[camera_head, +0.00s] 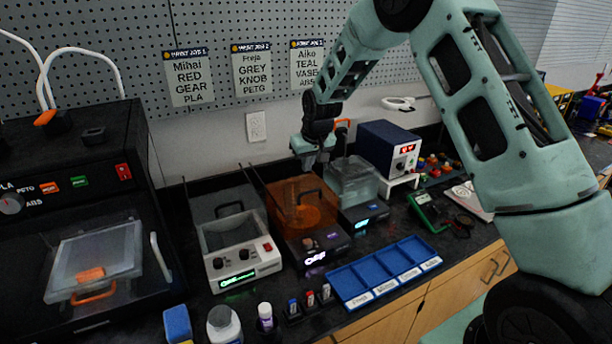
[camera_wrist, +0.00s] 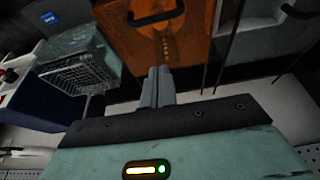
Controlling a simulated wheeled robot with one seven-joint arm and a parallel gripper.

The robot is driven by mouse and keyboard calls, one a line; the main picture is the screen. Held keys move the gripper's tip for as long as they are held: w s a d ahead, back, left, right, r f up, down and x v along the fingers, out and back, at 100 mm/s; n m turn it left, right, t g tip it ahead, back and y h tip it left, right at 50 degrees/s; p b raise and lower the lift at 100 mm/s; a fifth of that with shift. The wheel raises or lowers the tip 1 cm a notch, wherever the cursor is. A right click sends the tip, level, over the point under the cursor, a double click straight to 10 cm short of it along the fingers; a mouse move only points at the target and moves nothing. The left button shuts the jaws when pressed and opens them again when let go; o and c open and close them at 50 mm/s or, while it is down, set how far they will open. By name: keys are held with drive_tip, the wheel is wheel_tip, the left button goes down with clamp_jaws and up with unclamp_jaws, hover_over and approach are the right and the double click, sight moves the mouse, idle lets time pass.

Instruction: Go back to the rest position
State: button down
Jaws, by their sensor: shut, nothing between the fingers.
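My gripper (camera_head: 318,155) hangs at the end of my teal arm, above the bench near the wall, behind the orange-lidded machine (camera_head: 300,204) and the clear-tank machine (camera_head: 352,182). In the wrist view my gripper (camera_wrist: 160,75) points toward the orange machine (camera_wrist: 175,45), which has a dark handle. Its two grey fingers are together with nothing between them. The wire basket of the clear-tank machine (camera_wrist: 85,75) shows to the left in that view. I cannot tell exactly how far the fingers are above the machines.
A white-framed machine (camera_head: 243,262) stands left of the orange one, and a black printer-like box (camera_head: 60,190) is at far left. A blue power supply (camera_head: 380,145) is close on the right. A blue divided tray (camera_head: 345,283) and small bottles (camera_head: 265,312) lie in front. Pegboard rises behind.

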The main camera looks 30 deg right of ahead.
drive_tip(key=shift+b+v, duration=0.55)
drive_tip(key=shift+v, duration=2.15)
